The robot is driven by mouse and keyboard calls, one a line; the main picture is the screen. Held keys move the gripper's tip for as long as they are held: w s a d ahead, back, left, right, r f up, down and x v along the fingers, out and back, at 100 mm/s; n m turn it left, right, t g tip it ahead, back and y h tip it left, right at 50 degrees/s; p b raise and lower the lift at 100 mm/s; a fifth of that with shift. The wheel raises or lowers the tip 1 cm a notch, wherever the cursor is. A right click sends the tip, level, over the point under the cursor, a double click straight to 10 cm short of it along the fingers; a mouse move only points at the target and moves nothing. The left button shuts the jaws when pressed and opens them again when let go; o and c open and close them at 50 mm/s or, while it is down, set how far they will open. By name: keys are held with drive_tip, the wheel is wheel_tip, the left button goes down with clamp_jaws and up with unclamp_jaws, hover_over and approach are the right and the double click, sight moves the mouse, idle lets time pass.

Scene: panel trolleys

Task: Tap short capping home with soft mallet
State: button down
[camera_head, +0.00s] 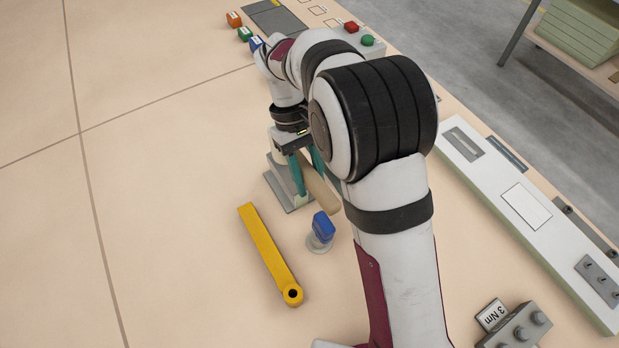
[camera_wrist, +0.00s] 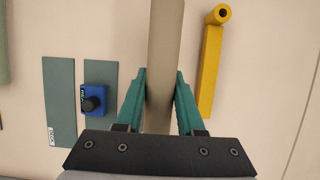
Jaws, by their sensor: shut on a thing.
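My gripper (camera_head: 303,200) has teal fingers and is shut on a tan rod (camera_head: 321,188), which looks like the mallet's handle. In the wrist view the rod (camera_wrist: 166,55) runs between the fingers (camera_wrist: 160,78) and out of the top edge. The mallet's head cannot be made out in either view. I cannot pick out the short capping for certain. A long pale panel (camera_head: 530,213) with grey fittings lies at the right in the head view. My arm hides part of the table between it and the gripper.
A yellow bar with a ringed end (camera_head: 268,250) lies left of a blue-topped piece (camera_head: 322,228). A grey block on a plate (camera_head: 287,190) is by the gripper. A grey block marked 3 Nm (camera_head: 519,328) is front right. The left table is clear.

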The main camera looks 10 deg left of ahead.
sight(310, 173)
drive_tip(key=shift+r, duration=1.55)
drive_tip(key=shift+f, duration=0.15)
drive_tip(key=shift+f, duration=4.8)
drive_tip(key=shift+r, duration=4.25)
drive_tip(key=shift+r, duration=0.1)
wheel_tip(310, 173, up, 6)
drive_tip(key=shift+f, duration=0.1)
